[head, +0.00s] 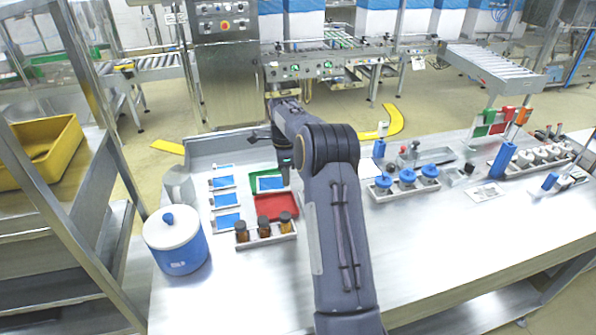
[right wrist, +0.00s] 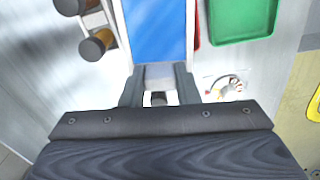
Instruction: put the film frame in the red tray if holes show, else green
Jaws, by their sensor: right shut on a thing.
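My right gripper (head: 285,170) is shut on the near edge of a film frame (head: 270,183), a pale-edged piece with a blue film. In the right wrist view the gripper (right wrist: 159,88) holds the frame (right wrist: 157,28) flat; I make out no holes in the visible blue part, and its far end is cut off. In the head view the frame overlaps the green tray (head: 254,187), with the red tray (head: 276,207) just nearer. In the wrist view the green tray (right wrist: 240,20) looks empty, and the frame hides most of the red tray (right wrist: 197,28). My left gripper is out of view.
Three more blue film frames (head: 226,200) lie left of the trays. A rack (head: 266,240) of brown bottles stands just in front of the red tray. A blue-and-white canister (head: 176,245) stands front left. Blue-capped jars (head: 407,177) stand to the right. The table's front right is clear.

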